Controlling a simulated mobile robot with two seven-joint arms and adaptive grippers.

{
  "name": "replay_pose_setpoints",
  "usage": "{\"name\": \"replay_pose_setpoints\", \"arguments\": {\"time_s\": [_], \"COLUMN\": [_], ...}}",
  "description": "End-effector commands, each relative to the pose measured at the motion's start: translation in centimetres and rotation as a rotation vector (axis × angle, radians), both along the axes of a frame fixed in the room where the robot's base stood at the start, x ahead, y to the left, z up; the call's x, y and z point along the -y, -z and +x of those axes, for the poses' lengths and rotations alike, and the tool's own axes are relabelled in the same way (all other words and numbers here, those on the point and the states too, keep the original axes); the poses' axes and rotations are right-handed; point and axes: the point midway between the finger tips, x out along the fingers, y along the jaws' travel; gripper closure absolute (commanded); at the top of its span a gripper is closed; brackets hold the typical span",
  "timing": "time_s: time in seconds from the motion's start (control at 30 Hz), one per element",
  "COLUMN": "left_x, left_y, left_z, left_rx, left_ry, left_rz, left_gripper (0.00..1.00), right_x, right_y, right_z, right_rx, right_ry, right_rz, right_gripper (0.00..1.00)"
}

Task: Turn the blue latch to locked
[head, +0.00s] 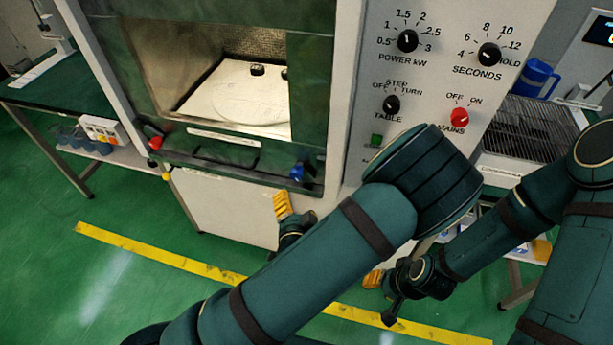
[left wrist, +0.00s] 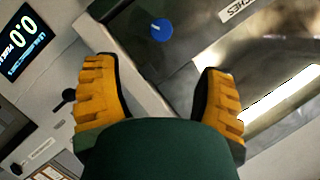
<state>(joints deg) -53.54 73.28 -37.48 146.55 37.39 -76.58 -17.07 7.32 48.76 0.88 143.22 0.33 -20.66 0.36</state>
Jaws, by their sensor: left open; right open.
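The blue latch (head: 297,171) is at the lower right corner of the microwave's front frame. In the left wrist view, the blue latch (left wrist: 161,30) shows as a round knob ahead of and between the fingers, apart from both. Its turn position is too small to tell. My left gripper (head: 284,207) is just below the latch in the head view. In the left wrist view my left gripper (left wrist: 161,88) has its two yellow fingers wide apart with nothing between them. My right gripper (head: 374,279) is open, low at the right, away from the cabinet.
A red latch (head: 156,142) is at the lower left corner of the door frame. The control panel (head: 373,70) with black dials and a red mains knob (head: 459,117) stands right of the opening. A blue mug (head: 537,76) stands on the right rack.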

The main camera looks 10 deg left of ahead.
Motion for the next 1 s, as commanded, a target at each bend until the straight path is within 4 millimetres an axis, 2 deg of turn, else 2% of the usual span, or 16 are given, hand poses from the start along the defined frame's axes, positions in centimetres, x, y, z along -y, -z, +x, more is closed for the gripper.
{"name": "replay_pose_setpoints", "arguments": {"time_s": [0.17, 0.27, 0.7, 0.8, 1.0], "left_x": [-0.2, -0.6, -2.6, -2.9, -3.2], "left_y": [0.2, 0.7, 2.9, 3.3, 3.6], "left_z": [1.1, 2.5, 10.3, 11.5, 12.7], "left_rx": [0.008, 0.008, 0.005, 0.005, 0.005], "left_ry": [0.001, 0.001, 0.002, 0.002, 0.002], "left_rz": [0.004, 0.004, 0.004, 0.004, 0.004], "left_gripper": [0.29, 0.29, 0.29, 0.29, 0.29], "right_x": [-0.1, -0.1, -0.1, -0.1, -0.1], "right_y": [0.3, 0.6, 0.9, 1.0, 1.0], "right_z": [0.0, -0.1, -0.3, -0.3, -0.3], "right_rx": [0.000, -0.003, -0.006, -0.007, -0.008], "right_ry": [-0.001, -0.003, -0.006, -0.006, -0.007], "right_rz": [0.001, 0.001, 0.002, 0.002, 0.002], "right_gripper": [0.61, 0.61, 0.61, 0.61, 0.61]}}
